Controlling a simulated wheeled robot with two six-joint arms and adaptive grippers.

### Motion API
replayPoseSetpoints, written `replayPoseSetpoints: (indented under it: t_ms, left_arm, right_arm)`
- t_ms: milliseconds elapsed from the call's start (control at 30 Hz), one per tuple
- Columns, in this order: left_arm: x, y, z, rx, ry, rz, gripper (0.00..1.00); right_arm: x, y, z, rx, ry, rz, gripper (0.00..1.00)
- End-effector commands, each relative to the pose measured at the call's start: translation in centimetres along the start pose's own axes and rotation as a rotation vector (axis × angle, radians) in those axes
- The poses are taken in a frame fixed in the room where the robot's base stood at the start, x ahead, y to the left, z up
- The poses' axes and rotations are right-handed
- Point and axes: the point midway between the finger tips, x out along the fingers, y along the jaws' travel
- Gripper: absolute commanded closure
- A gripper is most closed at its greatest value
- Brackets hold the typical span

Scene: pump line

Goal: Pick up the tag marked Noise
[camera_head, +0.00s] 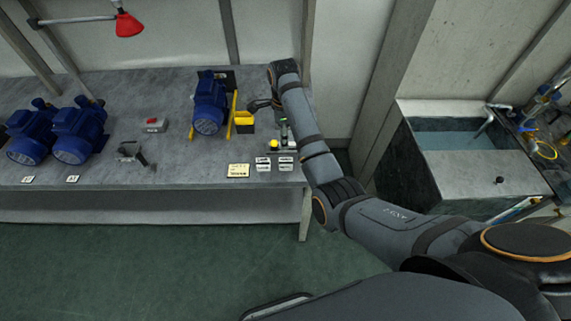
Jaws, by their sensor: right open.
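Several small white tags (263,167) lie in two short rows near the front right edge of the grey bench (180,170). Their print is too small to read, so I cannot tell which one is marked Noise. My right gripper (256,105) is open, behind the tags and close to a yellow box (243,120). It appears empty, and my right arm passes just to the right of the tags. My left gripper is out of view.
A yellow note (238,170) lies left of the tags. A blue pump (209,105) stands between yellow bars behind it. More blue pumps (78,132) stand at the left. A dark scanner-like tool (131,152) lies mid-bench. A sink (455,139) is at the right.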

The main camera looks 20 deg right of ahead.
Motion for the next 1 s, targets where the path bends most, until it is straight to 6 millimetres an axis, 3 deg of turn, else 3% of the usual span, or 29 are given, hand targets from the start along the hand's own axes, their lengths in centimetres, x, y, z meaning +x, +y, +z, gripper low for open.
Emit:
replayPoseSetpoints:
  t_ms: [133,400,633,800,1000]
  left_arm:
    - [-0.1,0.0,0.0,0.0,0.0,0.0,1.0]
    - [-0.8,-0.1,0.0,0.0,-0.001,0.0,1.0]
    - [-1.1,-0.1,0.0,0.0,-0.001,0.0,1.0]
    - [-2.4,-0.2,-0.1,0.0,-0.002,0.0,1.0]
    - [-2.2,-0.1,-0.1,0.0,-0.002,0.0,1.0]
  right_arm:
    - [0.3,0.0,0.0,0.011,0.002,0.004,0.55]
    - [4.5,0.0,0.0,0.008,0.001,0.003,0.55]
    - [5.5,0.1,-0.1,0.008,0.001,0.002,0.55]
    - [8.2,0.5,-0.5,0.008,0.002,0.005,0.55]
    - [10.4,0.3,-0.4,0.008,0.0,0.001,0.55]
